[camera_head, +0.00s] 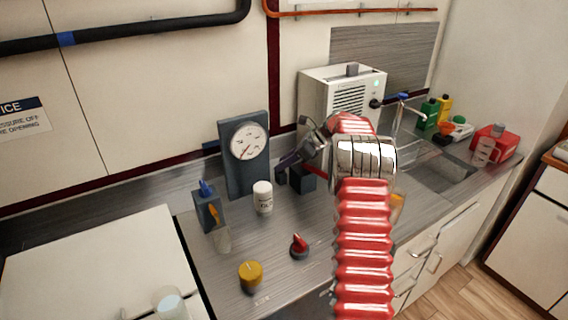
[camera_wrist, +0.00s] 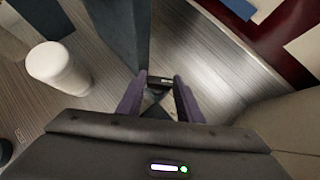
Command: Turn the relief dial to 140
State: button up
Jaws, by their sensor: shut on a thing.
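A round white gauge (camera_head: 249,141) with a red needle pointing to the lower left is on an upright blue-grey panel (camera_head: 239,182) against the back wall. Its numbers are too small to read. My gripper (camera_head: 281,172) is at the right side of this panel, reaching down from the right. In the wrist view, my gripper's two purple fingers (camera_wrist: 156,92) are shut on a small dark part (camera_wrist: 158,80) beside the panel's edge (camera_wrist: 122,32). The part is mostly hidden, and I cannot tell whether it is the relief dial.
A white bottle (camera_head: 262,198) stands in front of the panel. A white vented unit (camera_head: 325,100) stands behind my arm, with the sink (camera_head: 445,172) farther right.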

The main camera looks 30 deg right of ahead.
jog(key=shift+n, duration=0.4)
jog(key=o, duration=0.8)
jog(key=shift+d+r, duration=0.1)
jog(key=v, duration=1.3)
jog(key=shift+d+r, duration=0.15)
jog(key=shift+d, duration=0.2)
